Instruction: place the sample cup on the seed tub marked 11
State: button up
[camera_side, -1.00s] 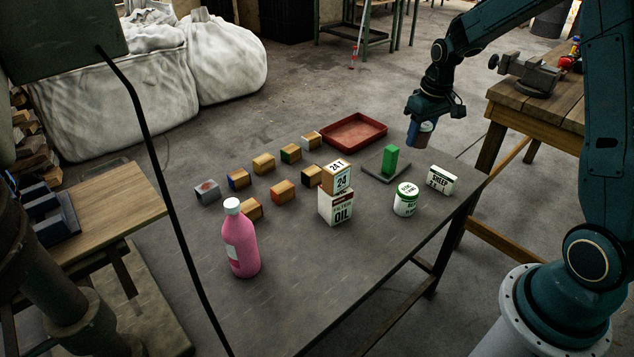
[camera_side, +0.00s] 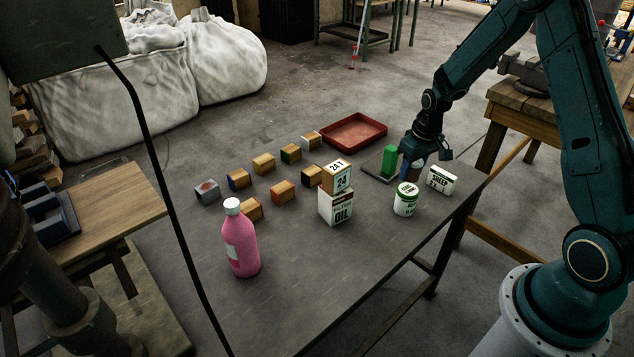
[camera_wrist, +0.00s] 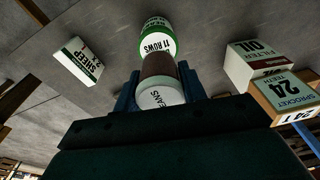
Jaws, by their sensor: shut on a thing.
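My gripper (camera_side: 412,165) is shut on the sample cup (camera_wrist: 158,65), a brown cylinder with a pale near end lettered "BEANS" in the wrist view. The blue fingers stand on both sides of it. The seed tub marked 11 (camera_wrist: 157,44), white with green and lettered "11 ROWS", lies just beyond the cup in the wrist view. In the side view the white and green tub (camera_side: 405,202) stands on the table, in front of my gripper and apart from it. The cup is mostly hidden there by the fingers.
A green block on a dark plate (camera_side: 389,160) stands close left of my gripper. The SHEEP carton (camera_side: 441,181) is close right. The filter oil box (camera_side: 335,207) carries a sprocket box (camera_side: 336,177). A red tray (camera_side: 353,131), several small boxes and a pink bottle (camera_side: 241,242) stand farther left.

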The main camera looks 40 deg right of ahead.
aim_at(410, 177)
jog(key=shift+f, duration=1.7)
jog(key=shift+f, duration=0.1)
jog(key=o, duration=1)
jog(key=r, duration=0.4)
jog(key=s+r, duration=0.1)
jog(key=r, duration=0.6)
jog(key=shift+s+a+r, duration=0.1)
jog(key=shift+s+r, duration=0.05)
jog(key=shift+r, duration=0.45)
